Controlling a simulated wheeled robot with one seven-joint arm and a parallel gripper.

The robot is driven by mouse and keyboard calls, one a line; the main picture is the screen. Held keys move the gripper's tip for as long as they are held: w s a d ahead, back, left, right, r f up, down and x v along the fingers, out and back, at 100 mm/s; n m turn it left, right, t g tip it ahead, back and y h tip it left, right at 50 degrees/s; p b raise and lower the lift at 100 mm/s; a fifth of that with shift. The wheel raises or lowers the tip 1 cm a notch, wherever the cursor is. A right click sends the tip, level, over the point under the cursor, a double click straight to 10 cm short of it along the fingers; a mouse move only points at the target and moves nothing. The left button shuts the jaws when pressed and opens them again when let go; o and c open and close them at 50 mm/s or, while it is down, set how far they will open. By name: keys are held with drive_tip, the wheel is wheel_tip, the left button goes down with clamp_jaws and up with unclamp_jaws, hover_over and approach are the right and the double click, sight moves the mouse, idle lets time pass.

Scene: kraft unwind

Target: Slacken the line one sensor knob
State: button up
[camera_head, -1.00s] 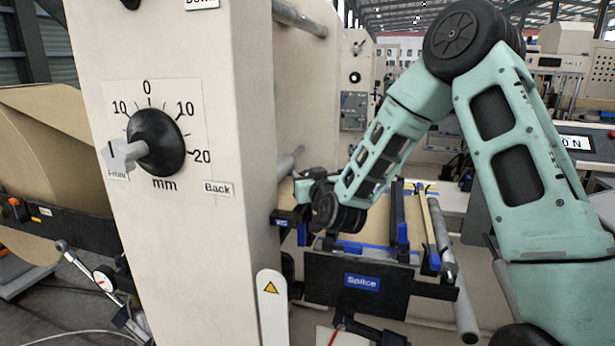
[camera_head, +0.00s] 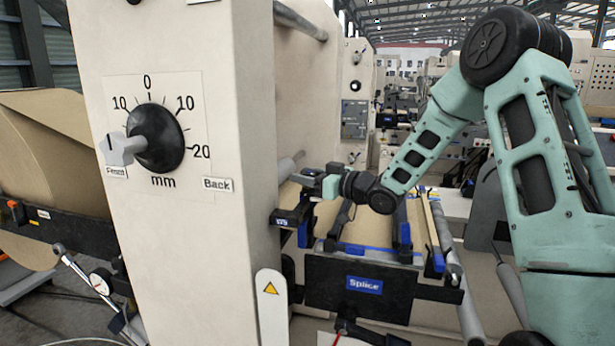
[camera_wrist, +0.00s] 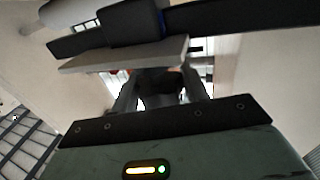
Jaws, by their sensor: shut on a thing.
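My gripper (camera_head: 308,181) is at the inner side of the cream machine post, just above the black sensor bracket with a blue label (camera_head: 290,218). It points left in the head view, and its fingertips are small and partly hidden there. In the wrist view my gripper (camera_wrist: 160,80) is shut on a dark, blurred knob (camera_wrist: 160,92) between its two fingers. A pale plate (camera_wrist: 125,54) and a black block on a black bar (camera_wrist: 225,17) lie just past the fingertips and hide part of the knob.
A large black dial (camera_head: 158,138) with a mm scale faces me on the cream post (camera_head: 235,90), its grey pointer towards "Front". The splice table (camera_head: 335,285) with blue clamps lies below my wrist. A brown paper roll (camera_head: 50,140) is at the left.

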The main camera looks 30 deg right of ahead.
drive_tip(key=n+g+y+p, duration=0.1)
drive_tip(key=n+g+y, duration=0.2)
drive_tip(key=y, duration=0.1)
drive_tip(key=shift+f+n+g+y+p, duration=0.1)
drive_tip(key=shift+n+g+y+p, duration=0.2)
drive_tip(key=shift+y+p, duration=0.1)
drive_tip(key=n+g+y, duration=0.1)
drive_tip(key=g, duration=0.1)
drive_tip(key=n+g+y, duration=0.2)
drive_tip(key=shift+s+a+f+n+g, duration=0.1)
drive_tip(key=shift+s+f+n+g, duration=0.1)
drive_tip(key=shift+n+g, duration=0.1)
drive_tip(key=n+g+y, duration=0.1)
drive_tip(key=g, duration=0.2)
drive_tip(key=n+g, duration=0.2)
drive_tip(key=shift+f+n+g+y, duration=0.1)
drive_tip(key=shift+n+g+y, duration=0.2)
drive_tip(key=shift+g+y, duration=0.1)
drive_tip(key=shift+s+n+g, duration=0.15)
drive_tip(key=shift+n+g, duration=1.75)
drive_tip(key=shift+g, duration=0.9)
drive_tip(key=shift+g+h, duration=0.3)
drive_tip(key=o, duration=1)
drive_tip(key=shift+c, duration=0.2)
drive_tip(key=shift+r, duration=0.2)
